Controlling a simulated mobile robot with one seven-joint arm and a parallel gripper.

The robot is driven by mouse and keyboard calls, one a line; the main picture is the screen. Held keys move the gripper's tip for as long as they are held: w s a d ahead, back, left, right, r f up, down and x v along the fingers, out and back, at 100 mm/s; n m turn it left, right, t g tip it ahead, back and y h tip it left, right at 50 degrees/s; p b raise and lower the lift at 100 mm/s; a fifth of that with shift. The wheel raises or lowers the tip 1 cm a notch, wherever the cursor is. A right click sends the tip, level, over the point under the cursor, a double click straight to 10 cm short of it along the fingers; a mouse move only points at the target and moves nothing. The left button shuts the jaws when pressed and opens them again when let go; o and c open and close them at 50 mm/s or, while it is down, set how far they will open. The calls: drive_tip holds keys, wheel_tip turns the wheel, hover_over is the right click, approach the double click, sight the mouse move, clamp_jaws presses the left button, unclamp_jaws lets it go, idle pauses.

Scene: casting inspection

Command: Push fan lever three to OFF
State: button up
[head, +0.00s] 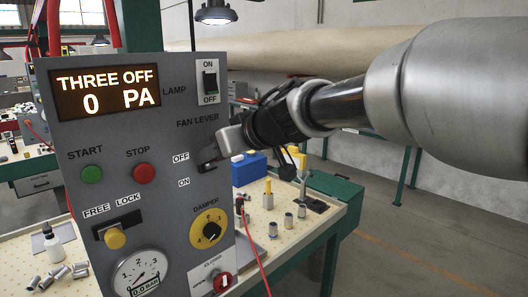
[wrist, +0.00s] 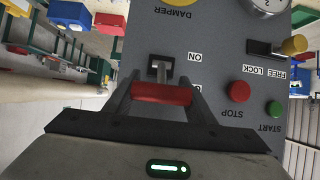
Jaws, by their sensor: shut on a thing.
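The grey control panel (head: 120,140) fills the left of the head view. Its display (head: 107,92) reads THREE OFF, 0 PA. The fan lever slot (head: 207,158) is on its right side, beside the OFF and ON labels. In the wrist view, upside down, the lever's red handle (wrist: 162,94) lies across between my fingers, level with the partly hidden OFF label and away from ON. My gripper (head: 222,143) is at the lever, shut on the handle; it also shows in the wrist view (wrist: 160,100). In the head view my gripper hides the handle.
Close by are the lamp switch (head: 210,81), the yellow damper knob (head: 210,230), the green start button (head: 91,174) and the red stop button (head: 144,173). Small metal castings (head: 288,220) and a blue bin (head: 248,168) stand on the bench behind. Open floor lies at right.

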drive_tip(key=o, duration=1.5)
drive_tip(key=v, duration=1.7)
drive_tip(key=shift+d, duration=0.15)
drive_tip(key=shift+s+r, duration=0.1)
drive_tip(key=shift+r, duration=0.05)
